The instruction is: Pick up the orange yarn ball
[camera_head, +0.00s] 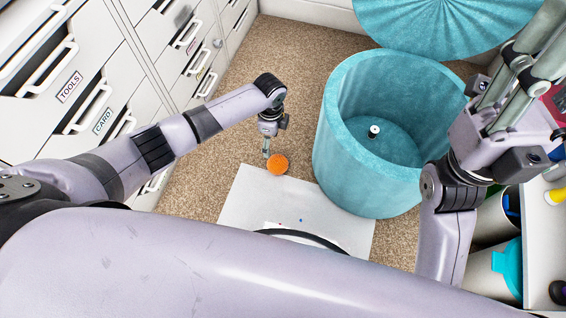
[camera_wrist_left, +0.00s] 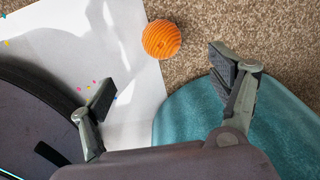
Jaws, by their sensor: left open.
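The orange yarn ball (camera_head: 277,164) rests on the floor at the top edge of a white sheet, partly on the carpet side. It also shows in the left wrist view (camera_wrist_left: 161,39), whole and ribbed. My left gripper (camera_head: 267,152) is above and beside the ball in the head view, fingers pointing down. In the left wrist view my left gripper (camera_wrist_left: 163,82) has its two fingers spread wide, with nothing between them. The ball appears beyond the line of the fingertips, not gripped. My right gripper (camera_head: 525,70) is raised at the upper right, far from the ball; its fingertips run off the frame.
An open teal round pouf (camera_head: 345,165) stands right of the ball, a small black-and-white item (camera_head: 374,131) inside. Its teal lid (camera_head: 440,20) lies behind. White drawers (camera_head: 75,85) line the left. A shelf (camera_head: 545,225) stands at right. Brown carpet (camera_head: 275,75) is clear behind.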

